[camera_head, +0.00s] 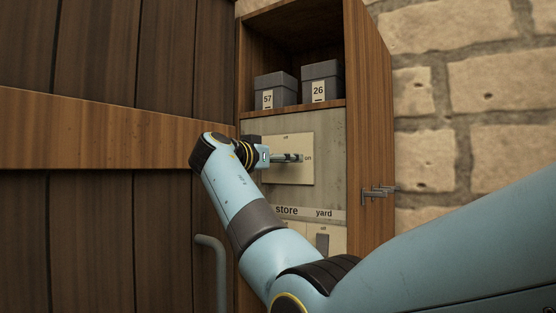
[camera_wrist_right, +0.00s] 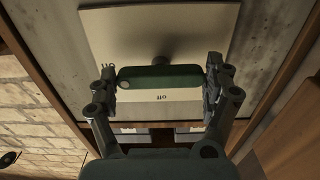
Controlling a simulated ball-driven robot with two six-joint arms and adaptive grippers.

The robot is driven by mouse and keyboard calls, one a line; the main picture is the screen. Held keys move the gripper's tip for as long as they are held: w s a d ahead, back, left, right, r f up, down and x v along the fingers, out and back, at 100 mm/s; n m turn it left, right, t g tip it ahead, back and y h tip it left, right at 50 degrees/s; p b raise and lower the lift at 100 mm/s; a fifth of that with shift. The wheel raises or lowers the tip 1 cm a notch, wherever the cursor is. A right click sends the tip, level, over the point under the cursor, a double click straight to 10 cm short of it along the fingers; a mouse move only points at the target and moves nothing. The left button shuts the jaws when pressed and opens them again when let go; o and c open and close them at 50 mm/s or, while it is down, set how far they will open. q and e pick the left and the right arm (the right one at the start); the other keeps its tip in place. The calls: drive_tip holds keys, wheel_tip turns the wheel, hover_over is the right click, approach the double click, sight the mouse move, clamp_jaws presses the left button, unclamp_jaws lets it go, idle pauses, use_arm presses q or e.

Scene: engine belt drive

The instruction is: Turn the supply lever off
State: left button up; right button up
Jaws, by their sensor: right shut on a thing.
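The supply lever is a dark green bar (camera_wrist_right: 160,77) standing off a pale plate (camera_wrist_right: 210,20). The plate (camera_head: 290,175) also shows in the head view, with "off" at its top and "on" at its right. The bar lies level, with one end towards "on". My right gripper (camera_head: 297,158) is at the plate. In the right wrist view, the right gripper's fingers (camera_wrist_right: 162,82) are shut on the bar, one at each end. In the head view the fingers mostly hide the lever. My left gripper is not in view.
Grey boxes 57 (camera_head: 277,90) and 26 (camera_head: 322,82) stand on the shelf above. Below the plate are a "store" and "yard" strip (camera_head: 300,212) and a smaller switch (camera_head: 322,243). The open cabinet side (camera_head: 368,130) stands close at the right.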

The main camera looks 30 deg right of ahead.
drive_tip(key=shift+n+p, duration=2.45)
drive_tip(key=shift+n, duration=6.35)
drive_tip(key=o, duration=1)
drive_tip(key=shift+w, duration=0.1)
drive_tip(key=shift+a, duration=0.1)
